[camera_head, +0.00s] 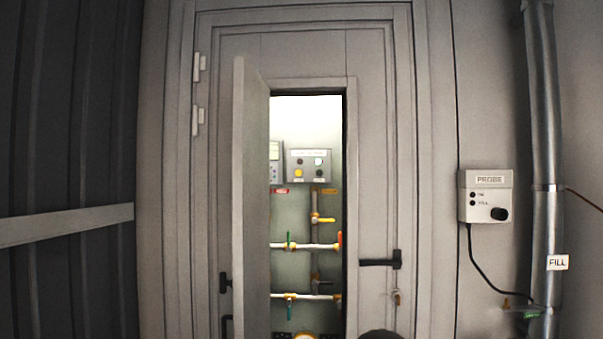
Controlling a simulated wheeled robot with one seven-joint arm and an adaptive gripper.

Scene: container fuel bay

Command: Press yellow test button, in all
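A grey control box (308,166) is mounted on the back wall inside the open cabinet. A small yellow button (299,173) sits at the lower left of its face, with several dark, green or pale round parts around it. Nothing touches the button. The box's labels are too small to read. A dark rounded shape shows at the bottom edge, right of the opening; I cannot tell what it is. My gripper is not in view.
A narrow hatch door (250,200) stands swung open at the left of the opening. Inside are pipes (305,246) with coloured valve handles. A probe box (486,195) with a black cable and a vertical pipe (545,130) are at the right.

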